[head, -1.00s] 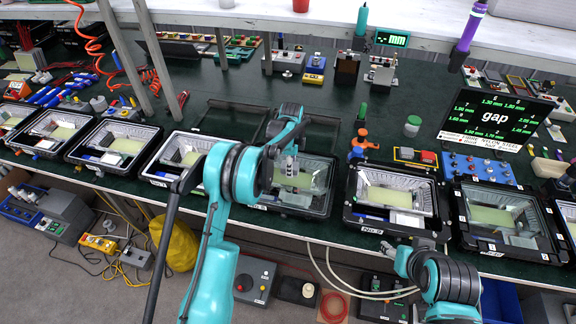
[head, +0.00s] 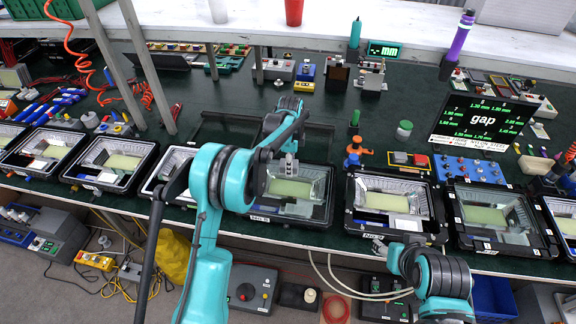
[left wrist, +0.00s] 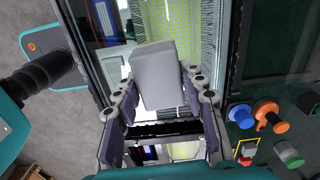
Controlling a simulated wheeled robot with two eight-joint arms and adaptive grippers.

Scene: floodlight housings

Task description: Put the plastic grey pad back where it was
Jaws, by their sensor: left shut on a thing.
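My left gripper (head: 289,168) is over the back part of an open floodlight housing (head: 292,217) in the middle of the bench row. In the left wrist view its two fingers (left wrist: 158,88) are shut on the plastic grey pad (left wrist: 156,66), a plain grey block held slightly tilted. Behind the pad, that view shows the housing's yellow-green panel (left wrist: 180,22) and ribbed reflector wall. I cannot tell whether the pad touches the housing. My right gripper (head: 384,248) is at the bench's front edge, below the neighbouring housing; its fingers are not clear.
Similar housings stand close on both sides, one to the right (head: 394,205) and one to the far right (head: 490,215). An orange-and-blue clamp-like item (head: 355,155) stands right of the middle housing. A black gap display (head: 487,122) stands behind. A shelf (head: 340,28) overhangs the back.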

